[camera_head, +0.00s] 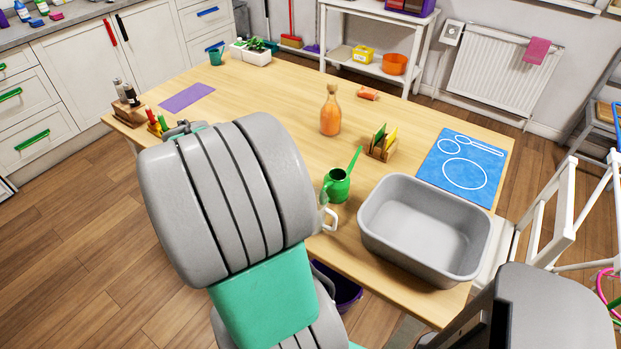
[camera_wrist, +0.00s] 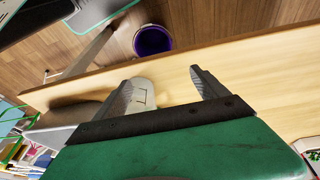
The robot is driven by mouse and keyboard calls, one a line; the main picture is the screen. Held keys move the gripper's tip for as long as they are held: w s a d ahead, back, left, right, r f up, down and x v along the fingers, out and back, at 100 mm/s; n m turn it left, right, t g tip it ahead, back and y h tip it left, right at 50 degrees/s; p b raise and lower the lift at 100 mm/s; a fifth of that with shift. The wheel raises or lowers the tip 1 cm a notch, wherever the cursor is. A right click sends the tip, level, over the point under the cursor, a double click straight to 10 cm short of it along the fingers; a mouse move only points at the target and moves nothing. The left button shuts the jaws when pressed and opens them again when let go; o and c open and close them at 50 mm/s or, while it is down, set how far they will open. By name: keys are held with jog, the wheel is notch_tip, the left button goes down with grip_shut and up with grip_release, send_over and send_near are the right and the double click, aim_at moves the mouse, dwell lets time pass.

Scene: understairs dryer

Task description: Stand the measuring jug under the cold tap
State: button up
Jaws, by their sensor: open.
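A pale, see-through vessel with a white handle (camera_head: 330,218), likely the measuring jug, stands on the table near its front edge, partly hidden behind my arm. In the wrist view a pale body with dark marks, likely the same jug (camera_wrist: 146,94), shows between the fingers, nearer the left one. My gripper (camera_wrist: 162,78) is open over the table. I cannot tell whether a finger touches the jug. My arm hides the gripper in the head view. No cold tap shows in either view.
A purple bucket (camera_wrist: 153,40) stands on the floor by the table edge. A worktop (camera_head: 70,20) runs at the back left.

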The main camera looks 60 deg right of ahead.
jog(key=o, duration=0.3)
jog(key=s+d+r+m+p, duration=0.1)
jog(key=s+d+m, duration=0.1)
jog(key=s+d+r+m+g+p, duration=0.1)
jog(key=s+d+r+m, duration=0.1)
jog(key=s, duration=0.1)
jog(key=s+d+r+m+g+p, duration=0.1)
jog(key=s+d+m, duration=0.1)
jog(key=d, duration=0.1)
jog(key=shift+s+r, duration=0.15)
jog(key=shift+r, duration=0.1)
jog(key=x, duration=0.5)
jog(key=p+x, duration=0.1)
jog(key=x, duration=0.2)
jog(key=shift+s+r, duration=0.1)
jog(key=shift+s, duration=0.2)
jog(key=c, duration=1.5)
